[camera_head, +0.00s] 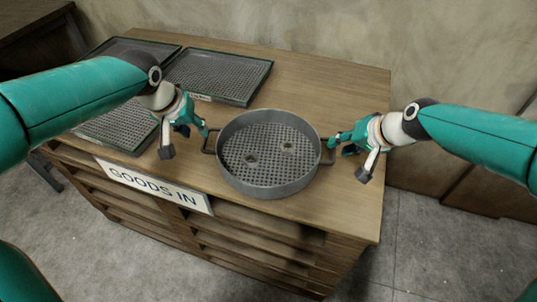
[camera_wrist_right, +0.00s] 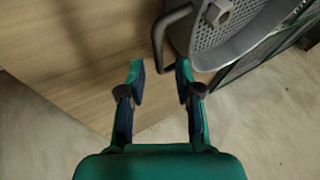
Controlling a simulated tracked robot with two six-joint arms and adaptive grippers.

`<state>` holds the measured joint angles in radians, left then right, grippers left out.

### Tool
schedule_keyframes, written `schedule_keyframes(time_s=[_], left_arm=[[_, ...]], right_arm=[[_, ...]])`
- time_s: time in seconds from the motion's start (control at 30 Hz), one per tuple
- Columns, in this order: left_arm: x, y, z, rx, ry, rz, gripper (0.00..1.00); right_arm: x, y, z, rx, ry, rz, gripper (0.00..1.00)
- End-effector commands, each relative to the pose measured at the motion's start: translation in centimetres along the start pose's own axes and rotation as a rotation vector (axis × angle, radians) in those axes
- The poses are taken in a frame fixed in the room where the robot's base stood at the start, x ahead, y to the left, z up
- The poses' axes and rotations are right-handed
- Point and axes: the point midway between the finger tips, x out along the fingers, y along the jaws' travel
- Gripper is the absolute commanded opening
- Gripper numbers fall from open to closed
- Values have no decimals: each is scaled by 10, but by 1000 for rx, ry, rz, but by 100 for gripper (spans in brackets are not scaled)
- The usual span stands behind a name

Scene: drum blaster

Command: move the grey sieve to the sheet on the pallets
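The grey sieve (camera_head: 268,185) is a round pan with a perforated floor and a loop handle on each side. It stands level on the wooden bench near its front edge, with two small metal pieces inside. My left gripper (camera_head: 203,132) is at the left handle, its fingers apart. My right gripper (camera_head: 336,145) is at the right handle. In the right wrist view, my right gripper (camera_wrist_right: 160,64) is open, with the handle (camera_wrist_right: 157,45) reaching between its fingertips and not clamped. One hex nut (camera_wrist_right: 218,12) shows there. I see no pallets or sheet.
Dark mesh-floored trays (camera_head: 218,75) lie on the bench (camera_head: 325,90) behind and left of the sieve. A GOODS IN sign (camera_head: 153,186) is on the bench front, above open shelves. A wall stands behind. The bench top right of the trays is clear.

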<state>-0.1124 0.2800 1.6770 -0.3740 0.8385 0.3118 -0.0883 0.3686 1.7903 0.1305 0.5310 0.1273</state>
Motion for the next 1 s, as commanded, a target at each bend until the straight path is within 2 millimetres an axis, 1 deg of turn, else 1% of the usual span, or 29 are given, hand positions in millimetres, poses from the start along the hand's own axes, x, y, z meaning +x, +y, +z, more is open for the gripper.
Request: schedule_keyframes(time_s=[0.03,0.2,0.3,0.4,0.57,1.0], left_arm=[[0,0,0,0,0,0,34],[0,0,0,0,0,0,34],[0,0,0,0,0,0,34],[0,0,0,0,0,0,34],[0,0,0,0,0,0,34],[0,0,0,0,0,0,34]], right_arm=[[-13,0,-1,0,5,-1,34],[-46,0,-1,0,4,-1,34],[-62,0,0,0,3,-1,34],[-72,0,0,0,0,0,34],[-79,0,0,0,-1,0,34],[-79,0,0,0,-2,0,34]])
